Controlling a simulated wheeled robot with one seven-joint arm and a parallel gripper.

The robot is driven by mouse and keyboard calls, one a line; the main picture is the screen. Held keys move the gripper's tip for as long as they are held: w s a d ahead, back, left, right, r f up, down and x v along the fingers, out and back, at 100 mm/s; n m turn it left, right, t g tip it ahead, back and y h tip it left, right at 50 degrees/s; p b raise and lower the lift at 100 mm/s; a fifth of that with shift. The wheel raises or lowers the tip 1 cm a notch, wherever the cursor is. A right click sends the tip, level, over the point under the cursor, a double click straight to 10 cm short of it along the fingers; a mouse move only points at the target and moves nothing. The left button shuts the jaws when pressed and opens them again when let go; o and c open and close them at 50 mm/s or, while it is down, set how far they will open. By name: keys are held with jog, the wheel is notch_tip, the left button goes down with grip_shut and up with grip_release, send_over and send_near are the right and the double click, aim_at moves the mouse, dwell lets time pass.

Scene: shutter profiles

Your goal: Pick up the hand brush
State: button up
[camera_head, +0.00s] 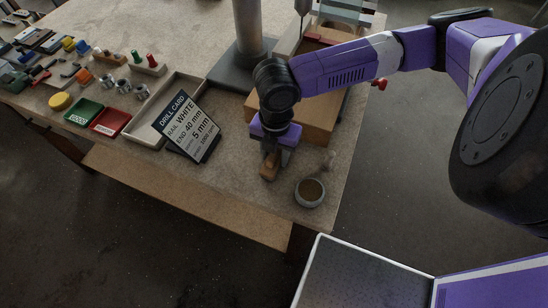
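My gripper (269,153) points down at the right end of the workbench, below my purple arm. A small tan wooden piece, which looks like the hand brush (268,170), is directly at its fingertips. My gripper and wrist hide part of it. I cannot tell from this view whether the fingers are open around the brush or shut on it, nor whether it touches the bench.
A round bowl (310,192) with brown contents stands close to the right, near the bench edge. A small pale object (328,161) is behind it. A tilted drill card (188,127) and a shallow tray (148,128) are to the left. A wooden block (318,120) and metal column (248,35) stand behind.

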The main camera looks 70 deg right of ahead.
grip_shut()
jog(key=shift+r, duration=0.1)
